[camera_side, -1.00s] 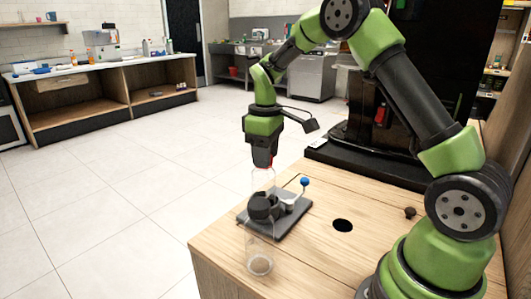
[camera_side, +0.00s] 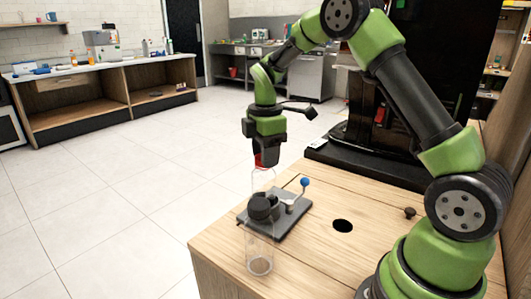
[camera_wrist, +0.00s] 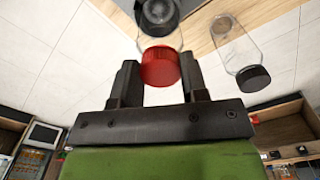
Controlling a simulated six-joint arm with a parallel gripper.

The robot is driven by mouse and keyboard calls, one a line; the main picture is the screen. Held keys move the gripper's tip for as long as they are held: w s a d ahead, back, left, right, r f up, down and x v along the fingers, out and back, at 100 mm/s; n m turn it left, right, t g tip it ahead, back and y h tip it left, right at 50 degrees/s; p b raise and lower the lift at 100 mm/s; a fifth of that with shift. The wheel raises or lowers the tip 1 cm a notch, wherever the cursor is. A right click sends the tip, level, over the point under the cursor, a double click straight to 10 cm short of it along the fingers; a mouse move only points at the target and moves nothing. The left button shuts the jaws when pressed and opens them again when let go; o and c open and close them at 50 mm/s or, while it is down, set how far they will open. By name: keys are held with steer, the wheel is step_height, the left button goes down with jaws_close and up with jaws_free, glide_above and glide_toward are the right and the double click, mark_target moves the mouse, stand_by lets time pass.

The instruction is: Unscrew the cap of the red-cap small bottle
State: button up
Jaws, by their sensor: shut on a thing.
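The red cap (camera_wrist: 160,66) sits between the two fingers of my gripper (camera_wrist: 158,82) in the wrist view. In the side view my gripper (camera_side: 266,160) points down over the clear small bottle (camera_side: 263,181), with a bit of red showing at its left finger. My gripper is shut on the cap. The bottle is upright above the dark fixture (camera_side: 289,219). Its lower part is hidden behind another bottle, and I cannot tell whether cap and bottle are apart.
A clear bottle (camera_side: 260,248) with a black cap (camera_side: 262,208) stands in front of the fixture, near the wooden table's (camera_side: 320,262) front edge. A blue-knobbed lever (camera_side: 304,183) rises from the fixture. The table has a round dark hole (camera_side: 342,225) and bare wood to the right.

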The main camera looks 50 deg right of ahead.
steer(key=shift+a+n, duration=0.1)
steer(key=shift+n, duration=0.5)
steer(key=n, duration=0.4)
steer(key=shift+n, duration=0.4)
steer(key=n, duration=0.5)
steer(key=shift+n, duration=0.3)
steer(key=o, duration=1.4)
